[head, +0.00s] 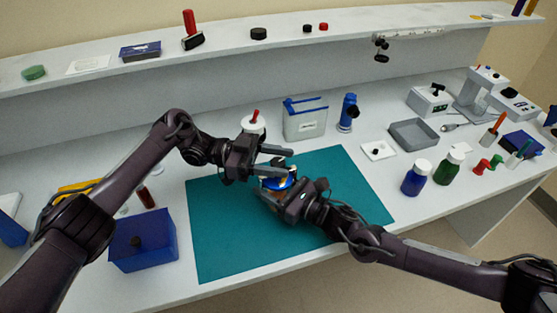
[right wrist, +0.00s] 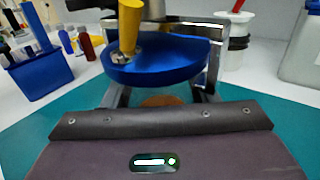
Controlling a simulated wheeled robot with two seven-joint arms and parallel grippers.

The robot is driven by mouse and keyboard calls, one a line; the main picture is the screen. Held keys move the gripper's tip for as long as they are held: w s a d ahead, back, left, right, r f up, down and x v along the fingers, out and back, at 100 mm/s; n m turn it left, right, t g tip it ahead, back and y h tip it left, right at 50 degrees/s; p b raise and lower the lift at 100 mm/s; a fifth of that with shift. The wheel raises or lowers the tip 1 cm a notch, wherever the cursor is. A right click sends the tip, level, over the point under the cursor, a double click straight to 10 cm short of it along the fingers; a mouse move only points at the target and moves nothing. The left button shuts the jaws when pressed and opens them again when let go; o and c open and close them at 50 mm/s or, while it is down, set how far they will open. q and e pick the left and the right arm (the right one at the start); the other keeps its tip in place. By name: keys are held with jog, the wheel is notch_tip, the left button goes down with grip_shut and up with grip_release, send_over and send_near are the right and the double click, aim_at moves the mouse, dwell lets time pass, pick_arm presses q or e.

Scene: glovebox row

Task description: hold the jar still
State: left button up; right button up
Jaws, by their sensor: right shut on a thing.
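The jar shows in the right wrist view as a wide blue round top (right wrist: 170,62) with a yellow upright piece (right wrist: 130,25) on it and something orange-brown (right wrist: 160,101) below. In the head view only its blue part (head: 283,183) shows between my grippers, on or just above the teal mat. My right gripper (head: 277,186) is shut on the jar, one finger on each side. My left gripper (head: 275,160) is beside and above the jar, its two fingers apart. Whether it touches the jar is hidden.
The teal mat (head: 230,245) is mostly clear. A blue box (head: 143,245) stands at its left. A grey container (head: 305,122) and a blue tube-like object (head: 348,113) stand behind. Blue (head: 416,178) and green (head: 446,167) bottles stand right, near a grey tray (head: 414,135).

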pick_arm(q)
jog(key=shift+a, duration=0.1)
jog(key=shift+v, duration=5.95)
jog(key=shift+o, duration=0.2)
